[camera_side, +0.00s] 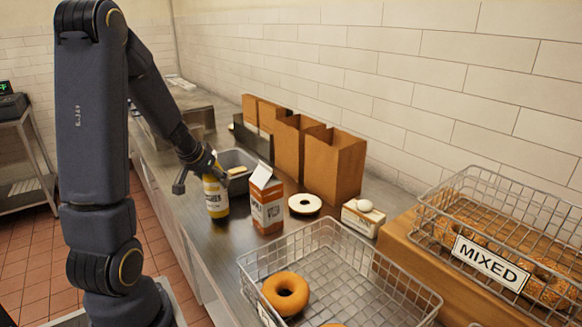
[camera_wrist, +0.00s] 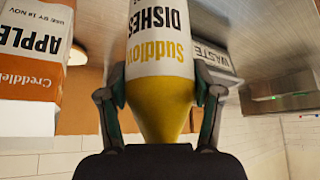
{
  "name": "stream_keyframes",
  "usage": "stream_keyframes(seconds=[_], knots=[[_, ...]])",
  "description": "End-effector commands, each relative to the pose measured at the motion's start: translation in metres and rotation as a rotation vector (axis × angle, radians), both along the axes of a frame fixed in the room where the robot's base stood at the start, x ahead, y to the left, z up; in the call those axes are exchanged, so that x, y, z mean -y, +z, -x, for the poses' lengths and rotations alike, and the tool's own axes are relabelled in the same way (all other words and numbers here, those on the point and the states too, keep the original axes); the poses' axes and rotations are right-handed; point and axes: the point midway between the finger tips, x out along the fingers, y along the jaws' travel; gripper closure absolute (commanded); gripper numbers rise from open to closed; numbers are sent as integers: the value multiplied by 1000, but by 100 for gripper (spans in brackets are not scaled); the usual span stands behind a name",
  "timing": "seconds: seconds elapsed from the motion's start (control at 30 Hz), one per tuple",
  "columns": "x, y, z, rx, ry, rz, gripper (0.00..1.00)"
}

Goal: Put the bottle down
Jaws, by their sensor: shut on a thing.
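An orange and white carton (camera_side: 267,205) stands close right of the bottle. A grey tub (camera_side: 240,158) is behind it. The counter's front edge is near.

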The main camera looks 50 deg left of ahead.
Motion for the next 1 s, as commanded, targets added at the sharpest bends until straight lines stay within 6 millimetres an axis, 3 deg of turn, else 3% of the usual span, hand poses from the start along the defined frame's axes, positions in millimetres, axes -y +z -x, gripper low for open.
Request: stream_keyframes(seconds=[0.17,0.57,0.6,0.83,1.0], knots=[[0,-10,1,-2,4,0,98],[0,-15,1,-1,4,0,98],[0,-16,1,-4,2,0,33],[0,-15,1,-3,1,0,10],[0,-15,1,-3,1,0,10]])
